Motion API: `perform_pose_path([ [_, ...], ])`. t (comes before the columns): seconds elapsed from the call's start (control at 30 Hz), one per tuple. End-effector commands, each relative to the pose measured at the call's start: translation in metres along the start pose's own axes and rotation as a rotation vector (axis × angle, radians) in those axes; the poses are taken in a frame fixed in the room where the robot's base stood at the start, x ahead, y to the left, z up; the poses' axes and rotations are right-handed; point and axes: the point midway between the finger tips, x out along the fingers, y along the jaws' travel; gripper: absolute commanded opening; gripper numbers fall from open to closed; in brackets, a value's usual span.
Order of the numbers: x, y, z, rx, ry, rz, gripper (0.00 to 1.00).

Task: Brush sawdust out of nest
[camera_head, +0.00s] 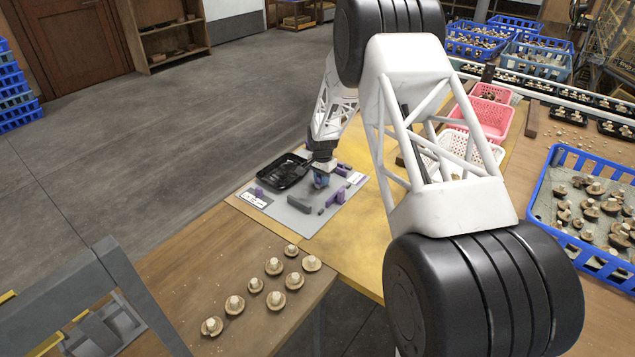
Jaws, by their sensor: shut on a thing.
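My gripper (321,181) is small and far off in the head view, low over a grey board (305,222) on the yellow-topped table. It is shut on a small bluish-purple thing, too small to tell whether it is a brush. Purple blocks stand around the board, one at the left (262,194) and one at the right (343,170); they look like the nest's stops. A dark grey bar (299,205) lies at the board's front. A black tray (286,171) sits at the board's back left, beside my gripper. Sawdust in the nest is too fine to make out.
Several mushrooms (274,266) stand on the wooden table at front left. A blue crate (543,217) of mushrooms is at right. Pink baskets (484,117) and a white basket (470,146) stand behind my arm, which hides part of the table.

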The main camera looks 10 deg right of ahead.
Motion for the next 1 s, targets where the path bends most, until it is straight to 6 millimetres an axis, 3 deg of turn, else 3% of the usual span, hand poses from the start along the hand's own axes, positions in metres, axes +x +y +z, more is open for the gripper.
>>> perform_pose_path([
  [0.2, -0.001, 0.0, -0.02, 0.0, 0.001, -0.001, 0.0],
  [0.33, 0.0, 0.012, -0.018, 0.0, 0.0, 0.0, 0.0],
  [1.0, 0.002, 0.011, 0.045, -0.001, -0.001, 0.001, 0.0],
])
